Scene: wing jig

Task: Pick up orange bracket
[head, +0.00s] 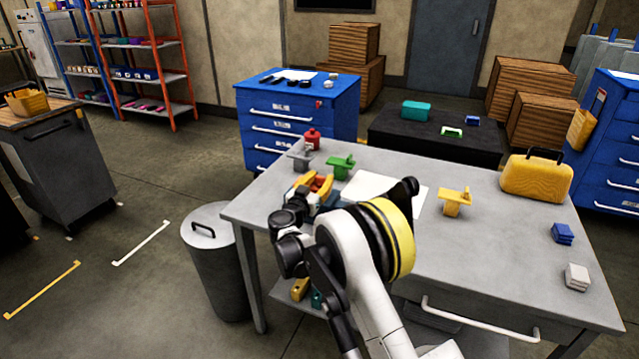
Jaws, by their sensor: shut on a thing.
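An orange bracket (318,181) shows at the left part of the grey worktable (474,282), just beyond my wrist. My gripper (313,194) is at the bracket and shut on it. My wrist and arm hide much of the fingers and the lower side of the bracket. I cannot tell whether the bracket touches the tabletop.
A white sheet (385,190) lies mid-table. A yellow bracket (454,203), yellow case (537,178), blue block (563,233) and white block (577,277) are right.

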